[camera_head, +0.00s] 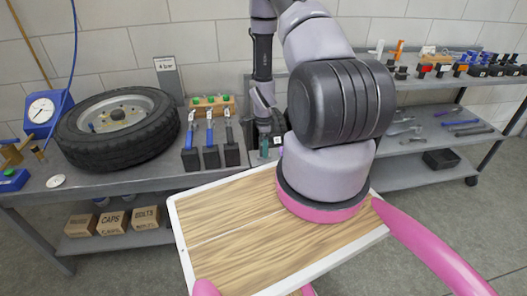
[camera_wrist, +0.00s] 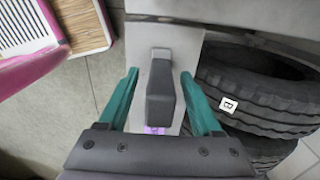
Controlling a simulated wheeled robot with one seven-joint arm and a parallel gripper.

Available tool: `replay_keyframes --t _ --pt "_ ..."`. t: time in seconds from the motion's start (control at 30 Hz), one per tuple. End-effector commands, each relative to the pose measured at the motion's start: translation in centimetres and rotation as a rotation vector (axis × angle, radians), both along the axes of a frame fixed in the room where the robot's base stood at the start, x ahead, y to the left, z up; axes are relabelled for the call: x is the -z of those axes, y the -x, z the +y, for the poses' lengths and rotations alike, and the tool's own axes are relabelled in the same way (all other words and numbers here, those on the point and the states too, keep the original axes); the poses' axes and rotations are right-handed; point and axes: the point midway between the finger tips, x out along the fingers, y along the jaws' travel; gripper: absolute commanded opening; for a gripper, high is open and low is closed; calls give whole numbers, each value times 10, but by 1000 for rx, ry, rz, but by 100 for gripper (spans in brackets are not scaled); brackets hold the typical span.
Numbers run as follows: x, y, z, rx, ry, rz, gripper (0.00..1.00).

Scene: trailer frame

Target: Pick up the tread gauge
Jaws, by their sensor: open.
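In the wrist view, a dark grey upright block (camera_wrist: 160,85) stands on a grey metal surface. It seems to be the tread gauge, but I cannot tell for sure. A small purple patch (camera_wrist: 156,130) shows just below it. My gripper (camera_wrist: 159,73) is open, with one teal finger on each side of the block and small gaps to both. In the head view, my gripper (camera_head: 264,147) is low over the bench, right of the upright holders. The block does not show clearly there, as my arm covers much of that area.
Holders with handled tools (camera_head: 211,150) stand left of my gripper, and a wheel with tyre (camera_head: 118,125) lies farther left. A wooden tray with white rim (camera_head: 178,222) is in front. Stacked tyres (camera_wrist: 255,100) are close right of my gripper in the wrist view. A tool rack (camera_head: 440,85) stands right.

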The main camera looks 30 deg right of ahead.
Motion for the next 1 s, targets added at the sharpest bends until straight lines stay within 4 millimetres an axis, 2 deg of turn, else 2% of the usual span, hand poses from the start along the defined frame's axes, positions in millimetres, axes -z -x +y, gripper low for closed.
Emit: replay_keyframes --t 0.1,0.3,0.33,0.5,0.83,1.0 --pt "9 0 0 -2 0 0 66" --pt "9 0 0 -2 0 -1 66" --pt "9 0 0 -1 0 -1 62" --pt "9 0 0 -1 0 -1 0" --pt "7 0 0 -1 0 -1 0" --pt "-6 -1 0 1 1 -2 0"
